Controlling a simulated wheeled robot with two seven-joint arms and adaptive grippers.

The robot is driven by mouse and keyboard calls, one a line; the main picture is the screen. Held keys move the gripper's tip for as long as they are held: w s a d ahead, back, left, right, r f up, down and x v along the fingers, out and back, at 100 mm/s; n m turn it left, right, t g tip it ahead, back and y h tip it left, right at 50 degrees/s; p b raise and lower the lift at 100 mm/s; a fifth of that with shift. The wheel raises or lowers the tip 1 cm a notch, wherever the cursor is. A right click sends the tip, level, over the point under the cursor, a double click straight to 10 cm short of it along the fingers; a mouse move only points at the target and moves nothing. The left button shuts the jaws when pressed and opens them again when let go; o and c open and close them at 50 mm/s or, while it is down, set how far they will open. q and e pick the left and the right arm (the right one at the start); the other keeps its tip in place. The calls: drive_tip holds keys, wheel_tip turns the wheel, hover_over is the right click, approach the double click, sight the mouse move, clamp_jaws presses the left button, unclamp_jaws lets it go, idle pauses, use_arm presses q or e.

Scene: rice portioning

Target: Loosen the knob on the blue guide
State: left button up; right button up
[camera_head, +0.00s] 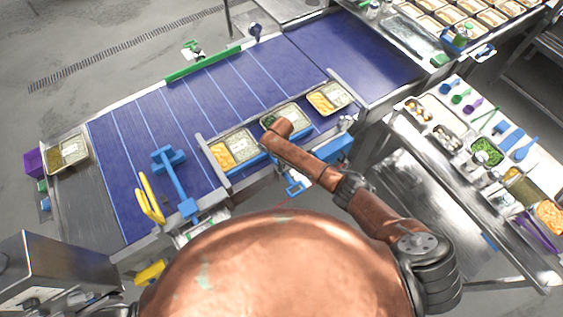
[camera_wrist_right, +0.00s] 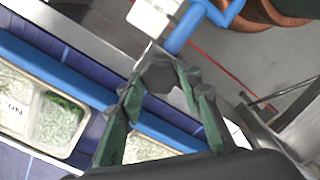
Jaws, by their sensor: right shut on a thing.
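The blue guide (camera_head: 334,149) is a rail along the near edge of the blue conveyor, in front of the food trays. It also crosses the right wrist view (camera_wrist_right: 58,66) diagonally. A blue bracket arm (camera_wrist_right: 186,28) stands out near a white block. My right gripper (camera_wrist_right: 163,84) has its green-padded fingers closed around a dark rounded piece, which appears to be the knob (camera_wrist_right: 162,74), beside the guide. Its exact shape is partly covered by the fingertips. In the head view my copper right arm covers the gripper and knob. My left gripper is not in view.
Trays of rice and orange food (camera_head: 222,154) stand on the conveyor belt (camera_head: 200,105) behind the guide. A blue T-shaped piece (camera_head: 175,180) and a yellow handle (camera_head: 149,197) stand to the left. A side table (camera_head: 468,187) with food pans and utensils is at the right.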

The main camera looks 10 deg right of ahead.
drive_tip(key=shift+w+r+n, duration=0.1)
drive_tip(key=shift+n, duration=0.2)
drive_tip(key=o, duration=1.2)
drive_tip(key=shift+c, duration=0.2)
wheel_tip(320, 180, up, 12)
idle(0.4)
